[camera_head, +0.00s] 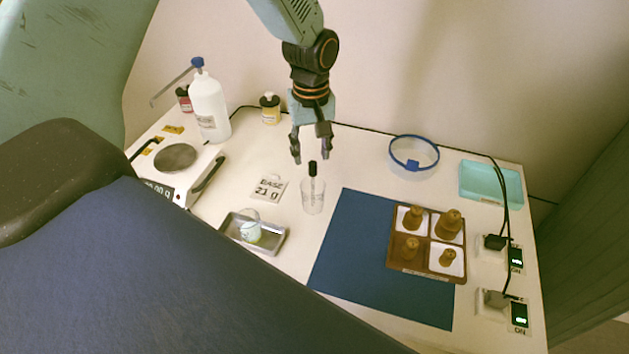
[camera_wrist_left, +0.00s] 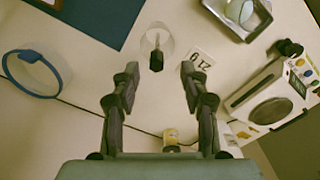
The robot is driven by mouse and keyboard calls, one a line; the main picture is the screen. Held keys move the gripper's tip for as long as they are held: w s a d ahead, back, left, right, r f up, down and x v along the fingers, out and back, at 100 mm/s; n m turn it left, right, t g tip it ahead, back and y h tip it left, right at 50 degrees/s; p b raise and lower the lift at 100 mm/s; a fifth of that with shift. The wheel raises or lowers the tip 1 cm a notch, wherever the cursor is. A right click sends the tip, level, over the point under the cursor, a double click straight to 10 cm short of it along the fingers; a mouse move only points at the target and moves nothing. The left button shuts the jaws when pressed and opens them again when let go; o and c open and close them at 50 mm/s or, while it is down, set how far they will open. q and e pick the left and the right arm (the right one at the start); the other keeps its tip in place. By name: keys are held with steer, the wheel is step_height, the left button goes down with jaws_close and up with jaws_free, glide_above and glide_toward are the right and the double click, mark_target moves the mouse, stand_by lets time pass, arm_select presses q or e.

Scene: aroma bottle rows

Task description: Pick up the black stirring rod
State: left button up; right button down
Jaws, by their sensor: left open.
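The black stirring rod (camera_head: 312,169) stands in a clear glass beaker (camera_head: 313,199), its dark top sticking up above the rim. In the left wrist view the rod's black top (camera_wrist_left: 156,60) shows beyond the fingertips, roughly between them, with the beaker (camera_wrist_left: 160,36) around it. My left gripper (camera_head: 311,158) hangs just above the rod, fingers pointing down. It is open and empty, and it also shows open in the left wrist view (camera_wrist_left: 160,70). My right gripper is not in view.
A steel tray (camera_head: 272,244) with a small jar stands front left of the beaker. A label card (camera_head: 269,189) lies to the left. A blue mat (camera_head: 335,270) with a brown bottle rack (camera_head: 398,264) is at right. A white bottle (camera_head: 208,105) and scale (camera_head: 163,189) stand at far left.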

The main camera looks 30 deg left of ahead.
mark_target(313, 175)
arm_select(q)
steer(key=shift+d+f, duration=0.15)
steer(key=shift+f, duration=0.1)
steer(key=f, duration=0.6)
steer(key=shift+w+a+f, duration=0.2)
steer(key=shift+w+f, duration=0.05)
steer(key=shift+d+f+b, duration=0.1)
steer(key=shift+f+b, duration=0.2)
steer(key=shift+w+a+f, duration=0.2)
steer(key=shift+f, duration=0.15)
steer(key=shift+s+d+r, duration=0.15)
steer(key=shift+r, duration=0.05)
steer(key=c, duration=0.5)
steer(key=shift+f, duration=0.1)
jaws_close()
